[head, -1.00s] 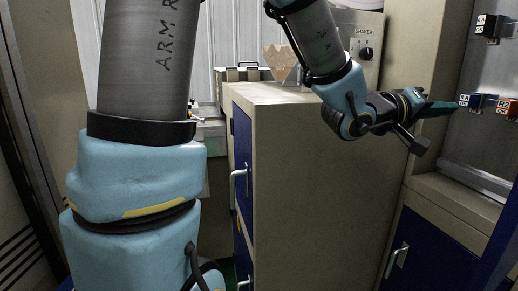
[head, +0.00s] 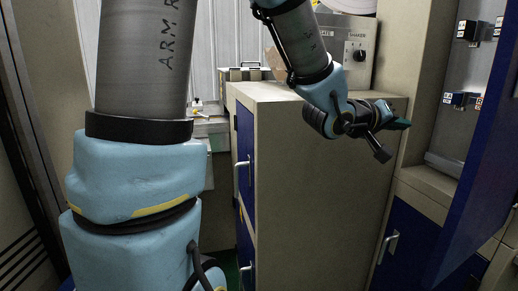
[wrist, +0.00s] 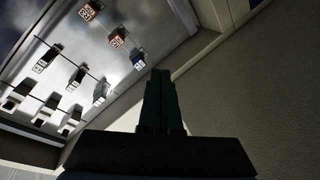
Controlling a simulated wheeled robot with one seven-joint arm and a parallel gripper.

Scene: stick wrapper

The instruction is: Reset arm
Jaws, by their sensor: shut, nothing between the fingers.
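My gripper (head: 402,124) is at the right of the head view, at the end of my blue and grey arm, in front of the upper right part of the beige cabinet. Its dark green fingers show close together in the wrist view (wrist: 160,92), shut with nothing between them. It touches nothing that I can see.
A wall panel with several small labelled blocks (head: 460,100) stands at the right; the blocks also show in the wrist view (wrist: 48,58). A blue door (head: 470,190) hangs open there. The beige cabinet (head: 320,170) fills the middle. A shaker box (head: 345,50) stands on it.

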